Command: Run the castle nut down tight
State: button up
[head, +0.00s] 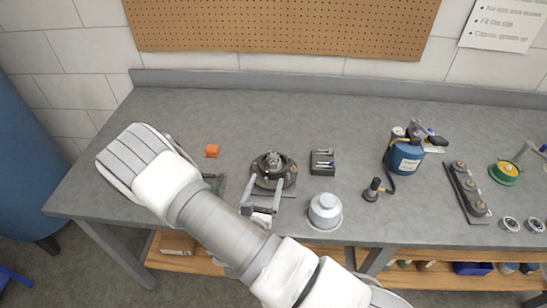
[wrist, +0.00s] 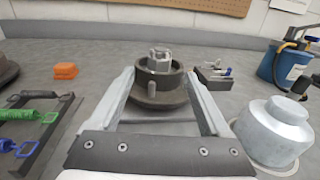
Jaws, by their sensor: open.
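The castle nut (wrist: 160,57) is a light metal nut with slots in its top. It sits on the middle of a dark round hub (wrist: 158,85) in the wrist view. In the head view the nut (head: 273,160) shows small at the centre of the hub (head: 284,171). My gripper (wrist: 165,85) is open and empty, its two fingers apart on the near left and right sides of the hub. In the head view my gripper (head: 262,195) is just in front of the hub. I cannot tell whether the fingers touch the hub.
A silver domed cap (head: 325,210) stands close on the right. A small dark tray (head: 322,162) and an orange block (head: 212,151) lie behind. A rack with green and blue tools (wrist: 35,130) is at left. A blue canister (head: 405,157) stands further right.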

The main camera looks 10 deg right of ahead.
aim_at(272, 164)
jog(key=x, duration=1)
jog(key=shift+p, duration=0.35)
jog(key=shift+c, duration=0.2)
jog(key=shift+s, duration=0.1)
grip_shut()
